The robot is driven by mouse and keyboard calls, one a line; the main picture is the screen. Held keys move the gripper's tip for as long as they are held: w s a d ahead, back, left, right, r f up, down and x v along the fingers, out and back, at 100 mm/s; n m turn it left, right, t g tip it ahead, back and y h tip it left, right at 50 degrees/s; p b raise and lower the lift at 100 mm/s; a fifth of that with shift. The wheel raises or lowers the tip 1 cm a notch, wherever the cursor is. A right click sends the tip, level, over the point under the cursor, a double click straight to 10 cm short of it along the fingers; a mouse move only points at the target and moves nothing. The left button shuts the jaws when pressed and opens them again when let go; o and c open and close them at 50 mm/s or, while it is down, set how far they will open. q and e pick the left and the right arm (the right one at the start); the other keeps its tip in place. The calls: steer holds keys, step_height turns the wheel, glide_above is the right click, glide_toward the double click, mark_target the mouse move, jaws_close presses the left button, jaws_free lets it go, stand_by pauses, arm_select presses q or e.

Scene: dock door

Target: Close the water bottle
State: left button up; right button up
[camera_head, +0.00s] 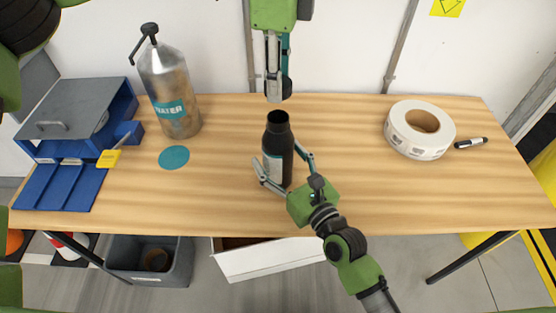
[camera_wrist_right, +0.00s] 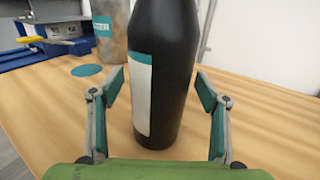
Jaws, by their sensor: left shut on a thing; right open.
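The black water bottle (camera_head: 278,142) stands upright on the table, its dark mouth open at the top. It fills the middle of the right wrist view (camera_wrist_right: 165,70), with a white and teal label on its side. My right gripper (camera_head: 279,158) is open, its fingers on either side of the bottle; in the wrist view (camera_wrist_right: 160,92) gaps show between both fingers and the bottle. My left gripper (camera_head: 279,88) points down above the bottle mouth, shut on a small dark thing, probably the cap (camera_head: 287,87), mostly hidden by the fingers.
A metal water dispenser (camera_head: 168,85) stands at the left beside a teal disc (camera_head: 174,157). A blue box (camera_head: 75,125) is at the far left. A label roll (camera_head: 412,135) and a marker (camera_head: 470,143) lie at the right. The table around the bottle is clear.

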mark_target(279, 111)
steer(key=c, duration=1.7)
arm_select(q)
steer(key=shift+f, duration=2.5)
steer(key=shift+f, duration=0.9)
steer(key=shift+f, duration=0.5)
